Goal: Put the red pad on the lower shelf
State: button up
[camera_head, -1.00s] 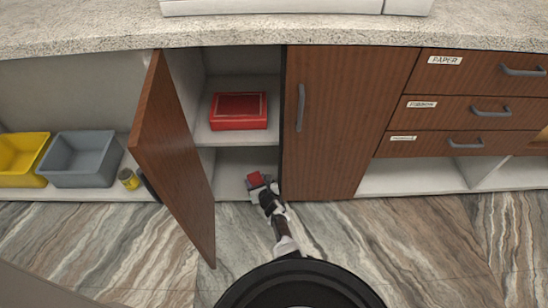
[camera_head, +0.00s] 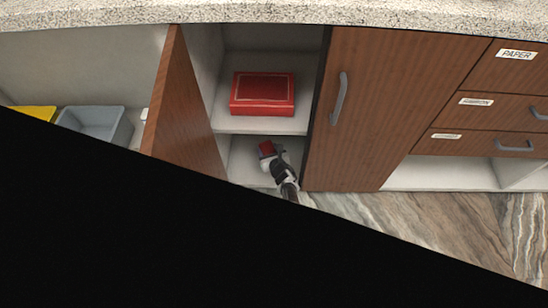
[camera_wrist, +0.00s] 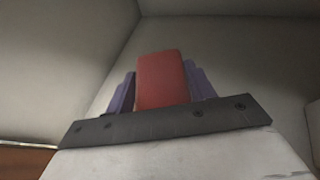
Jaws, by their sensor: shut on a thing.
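The red pad (camera_wrist: 162,80) is held between the two purple fingers of my gripper (camera_wrist: 162,90) in the wrist view. In the head view the pad (camera_head: 266,149) is a small dark red block at the tip of my gripper (camera_head: 270,156). My gripper is shut on it and is inside the lower compartment of the open cabinet, at the lower shelf (camera_head: 243,165). I cannot tell whether the pad touches the shelf surface. The pale compartment walls surround the gripper in the wrist view.
A red box (camera_head: 262,94) sits on the upper shelf (camera_head: 232,124) just above. The open wooden door (camera_head: 184,115) stands to the left and a closed door (camera_head: 365,105) to the right. A grey bin (camera_head: 95,122) lies further left. A black shape covers the lower head view.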

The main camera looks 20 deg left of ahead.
jog(key=shift+f+b, duration=2.8)
jog(key=shift+f, duration=0.85)
jog(key=o, duration=1.1)
jog(key=shift+r, duration=0.1)
jog(key=shift+c, duration=0.2)
jog(key=shift+r, duration=0.1)
